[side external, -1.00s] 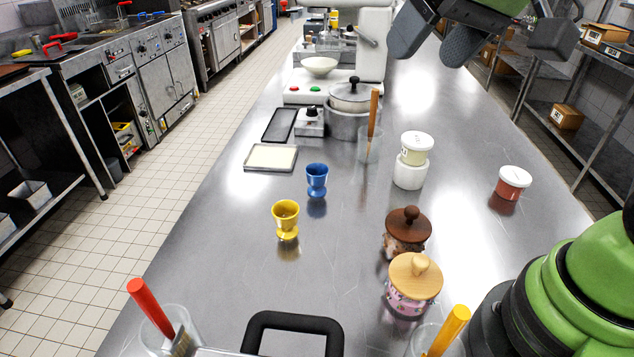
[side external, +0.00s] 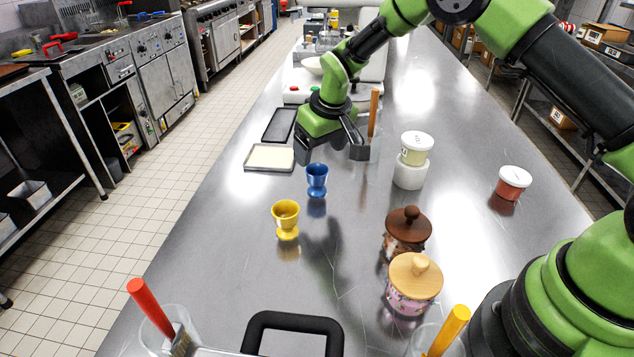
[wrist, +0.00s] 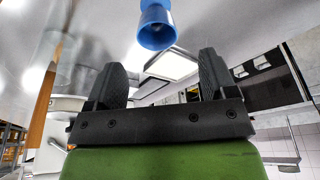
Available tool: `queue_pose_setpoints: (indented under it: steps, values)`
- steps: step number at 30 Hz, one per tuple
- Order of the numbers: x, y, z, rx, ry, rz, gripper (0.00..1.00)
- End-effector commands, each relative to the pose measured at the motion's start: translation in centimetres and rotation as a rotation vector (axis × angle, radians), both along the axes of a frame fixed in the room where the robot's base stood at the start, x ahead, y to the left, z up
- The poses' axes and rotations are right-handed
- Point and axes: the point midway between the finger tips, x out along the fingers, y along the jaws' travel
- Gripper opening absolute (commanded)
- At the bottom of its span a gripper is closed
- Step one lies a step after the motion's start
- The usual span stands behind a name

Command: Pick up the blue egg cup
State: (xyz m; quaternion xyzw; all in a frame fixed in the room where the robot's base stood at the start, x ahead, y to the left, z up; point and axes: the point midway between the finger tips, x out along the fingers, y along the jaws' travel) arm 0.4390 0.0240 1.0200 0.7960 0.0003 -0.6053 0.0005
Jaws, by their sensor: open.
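The blue egg cup (side external: 317,179) stands upright on the steel counter (side external: 345,262), behind and to the right of the yellow egg cup (side external: 286,219). My gripper (side external: 333,158) is open and empty, just behind and above the blue cup in the side view. In the wrist view the blue egg cup (wrist: 157,24) shows at the top, beyond the spread fingers (wrist: 160,75) and not between them. I cannot tell the exact gap between fingers and cup.
A cream-filled tray (side external: 269,157) lies left of my gripper. A glass with an orange-handled tool (side external: 374,112) stands close to its right. A white tub stack (side external: 411,165) and two lidded jars (side external: 407,231) (side external: 414,283) stand further right.

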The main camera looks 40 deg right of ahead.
Motion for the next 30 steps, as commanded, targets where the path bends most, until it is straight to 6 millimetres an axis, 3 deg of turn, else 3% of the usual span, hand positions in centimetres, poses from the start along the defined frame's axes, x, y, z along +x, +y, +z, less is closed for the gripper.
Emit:
queue_pose_setpoints:
  steps: [15, 24, 30]
  values:
    - [1.2, -0.2, -6.0, 0.001, 0.001, -0.001, 0.78]
    - [1.3, -0.2, -6.4, 0.001, -0.001, -0.001, 0.78]
    - [1.3, -0.2, -6.4, 0.001, -0.001, -0.001, 0.32]
